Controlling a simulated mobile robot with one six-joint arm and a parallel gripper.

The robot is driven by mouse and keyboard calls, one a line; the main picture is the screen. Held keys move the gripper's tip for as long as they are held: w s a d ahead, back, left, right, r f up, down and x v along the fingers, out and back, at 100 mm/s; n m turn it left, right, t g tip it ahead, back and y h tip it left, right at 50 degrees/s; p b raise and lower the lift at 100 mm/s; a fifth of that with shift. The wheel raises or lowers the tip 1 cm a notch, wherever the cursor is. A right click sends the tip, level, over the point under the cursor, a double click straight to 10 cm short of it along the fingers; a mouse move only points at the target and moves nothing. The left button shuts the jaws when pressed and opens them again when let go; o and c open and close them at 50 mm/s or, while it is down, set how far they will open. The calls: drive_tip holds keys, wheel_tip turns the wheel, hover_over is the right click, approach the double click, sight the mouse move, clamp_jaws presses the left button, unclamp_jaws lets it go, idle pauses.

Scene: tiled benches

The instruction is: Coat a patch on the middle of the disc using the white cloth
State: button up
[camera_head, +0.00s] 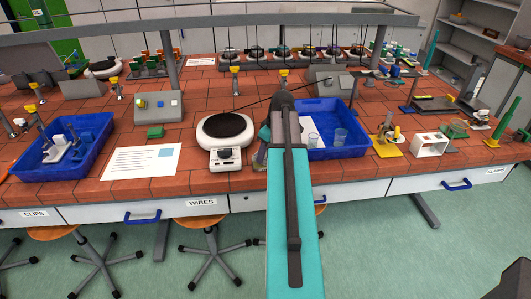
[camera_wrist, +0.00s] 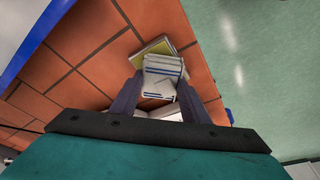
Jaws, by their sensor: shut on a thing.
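The disc (camera_head: 225,127) is dark and round, on top of a white device with a control box (camera_head: 226,157) at its front, on the tiled bench in the head view. My gripper (camera_wrist: 158,92) is shut on the white cloth (camera_wrist: 162,68), a folded white piece with blue stripes between the two dark fingers in the wrist view. In the head view my arm hides most of the gripper and the cloth; they are low at the bench's front, right of the disc. The disc is not clear in the wrist view.
A yellow-green flat thing (camera_wrist: 152,47) lies by the cloth. A blue tray (camera_head: 340,153) with clear cups is right of my arm; another blue tray (camera_head: 64,172) is at left. A printed sheet (camera_head: 142,161) lies left of the disc. The bench's front edge is close.

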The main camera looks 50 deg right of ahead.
drive_tip(key=shift+f, duration=0.45)
idle(1.1)
drive_tip(key=shift+r+p, duration=1.9)
drive_tip(key=shift+r, duration=1.65)
